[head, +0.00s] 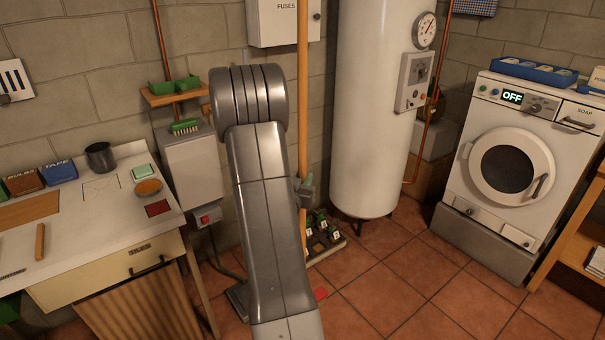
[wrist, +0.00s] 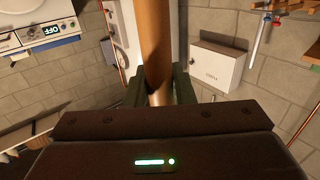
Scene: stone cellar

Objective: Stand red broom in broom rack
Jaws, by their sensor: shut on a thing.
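A long wooden handle (head: 303,90) stands nearly upright in the head view, in front of the back wall. It also fills the middle of the wrist view (wrist: 155,45). My gripper (head: 306,190) is shut on this handle, with dark fingers on both sides of it in the wrist view (wrist: 158,95). A small red patch (head: 320,293) shows on the floor beside my arm; it may be part of the broom head, but my arm hides most of that area. I cannot clearly make out the broom rack.
A white boiler (head: 375,110) stands just right of the handle. A fuse box (head: 277,22) hangs behind it. A workbench (head: 75,225) with a mug (head: 100,156) is at left, a washing machine (head: 505,165) at right. The tiled floor (head: 400,285) at front right is clear.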

